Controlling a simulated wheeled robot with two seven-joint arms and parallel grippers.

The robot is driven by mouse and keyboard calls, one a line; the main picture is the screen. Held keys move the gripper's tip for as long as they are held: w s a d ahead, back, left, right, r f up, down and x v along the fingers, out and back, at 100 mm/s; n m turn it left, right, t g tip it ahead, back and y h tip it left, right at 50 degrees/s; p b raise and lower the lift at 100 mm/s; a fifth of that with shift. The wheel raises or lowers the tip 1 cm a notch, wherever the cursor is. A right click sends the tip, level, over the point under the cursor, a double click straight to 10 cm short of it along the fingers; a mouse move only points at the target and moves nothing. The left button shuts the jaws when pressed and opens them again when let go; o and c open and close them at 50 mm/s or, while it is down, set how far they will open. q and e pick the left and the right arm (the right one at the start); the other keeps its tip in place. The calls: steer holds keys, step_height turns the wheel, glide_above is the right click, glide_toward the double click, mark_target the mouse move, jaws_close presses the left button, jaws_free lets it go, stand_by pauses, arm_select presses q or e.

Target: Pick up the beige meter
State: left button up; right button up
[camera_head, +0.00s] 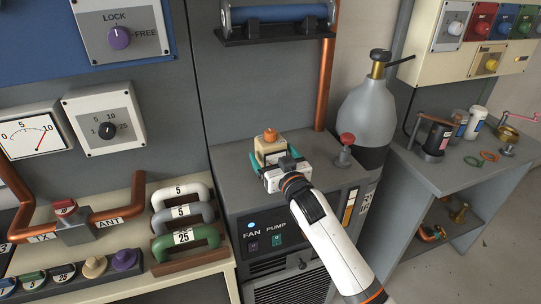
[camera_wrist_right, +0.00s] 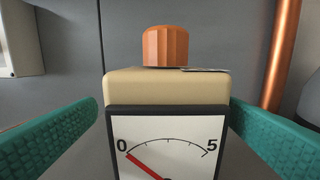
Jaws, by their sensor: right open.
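The beige meter (camera_head: 268,146) stands upright on top of the grey fan and pump cabinet, with an orange knob (camera_head: 270,134) on its top. In the right wrist view the beige meter (camera_wrist_right: 168,88) is close and central, its dial marked 0 to 5 with a red needle near 0. My right gripper (camera_head: 270,160) is open, with its teal fingers on either side of the meter. In the right wrist view gaps show between the fingers and the meter's sides. The gripper hides the meter's lower front in the head view. My left gripper is not in view.
A red valve knob (camera_head: 346,139) stands on the cabinet (camera_head: 232,182) to the right of the meter. A copper pipe (camera_head: 327,80) rises behind it. A grey gas bottle (camera_head: 370,100) is further right. Several handles marked 5 and 25 (camera_head: 184,213) are at left.

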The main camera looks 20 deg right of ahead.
steer(key=shift+w+r, duration=0.15)
steer(key=shift+w, duration=0.35)
steer(key=w+p, duration=0.1)
steer(key=w, duration=0.3)
steer(key=shift+w, duration=0.1)
steer(key=c, duration=1.2)
steer(key=shift+c, duration=0.6)
